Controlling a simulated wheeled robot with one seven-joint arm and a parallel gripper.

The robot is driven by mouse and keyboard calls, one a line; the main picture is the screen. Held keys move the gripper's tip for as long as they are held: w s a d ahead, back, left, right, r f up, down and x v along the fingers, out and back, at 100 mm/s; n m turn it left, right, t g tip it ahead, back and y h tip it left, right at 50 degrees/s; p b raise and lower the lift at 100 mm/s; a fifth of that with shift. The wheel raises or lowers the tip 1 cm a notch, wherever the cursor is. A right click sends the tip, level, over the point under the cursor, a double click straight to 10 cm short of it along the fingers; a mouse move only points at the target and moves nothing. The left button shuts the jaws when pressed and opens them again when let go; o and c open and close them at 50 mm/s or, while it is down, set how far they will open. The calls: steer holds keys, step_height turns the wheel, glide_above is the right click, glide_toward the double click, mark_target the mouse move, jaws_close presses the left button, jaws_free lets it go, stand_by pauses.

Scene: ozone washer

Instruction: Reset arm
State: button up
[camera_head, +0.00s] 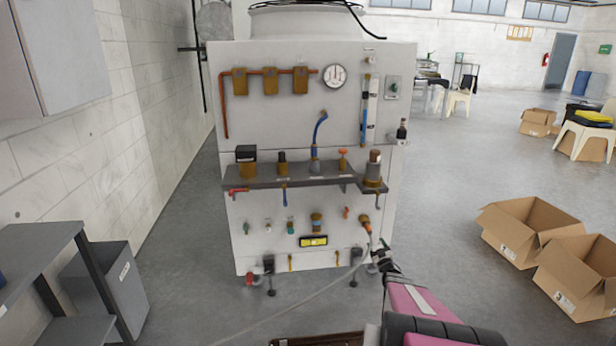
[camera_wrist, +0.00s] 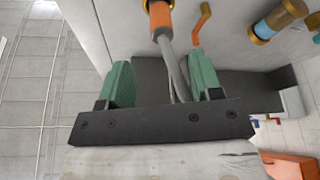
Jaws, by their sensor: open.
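The ozone washer (camera_head: 300,120) is a white panel with pipes, valves and a gauge, standing ahead of me. My gripper (camera_head: 381,256) is at its lower right, close to the panel. In the wrist view my gripper (camera_wrist: 162,78) is open, its two green fingers apart. An orange hose fitting (camera_wrist: 158,18) sits on the panel just beyond the fingers. A grey hose (camera_wrist: 172,65) hangs from it and passes through the gap between the fingers. The fitting also shows in the head view (camera_head: 366,224). Whether the hose touches a finger I cannot tell.
An orange lever (camera_wrist: 202,22) is on the panel near the right finger. A dark shelf (camera_head: 290,175) juts from the panel above my gripper. Open cardboard boxes (camera_head: 528,230) lie on the floor at right. A grey bin (camera_head: 105,290) and shelf unit stand at left.

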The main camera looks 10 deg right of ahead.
steer(key=s+a+r+m+g+h, duration=0.5)
steer(key=a+r+m+g+h, duration=0.1)
steer(key=a+g, duration=0.3)
steer(key=s+a+r+g+y, duration=0.1)
steer(key=s+a+g, duration=0.3)
steer(key=s, duration=0.4)
steer(key=s+a+r+g, duration=0.4)
steer(key=s+a, duration=0.2)
steer(key=s, duration=0.2)
steer(key=s+a+r+g+y, duration=0.1)
steer(key=s+a+r+g, duration=0.2)
steer(key=s, duration=0.6)
steer(key=a+g, duration=0.1)
steer(key=a, duration=0.1)
steer(key=shift+a+r+g+y, duration=0.15)
steer(key=shift+a+g+y, duration=0.15)
steer(key=shift+a, duration=0.05)
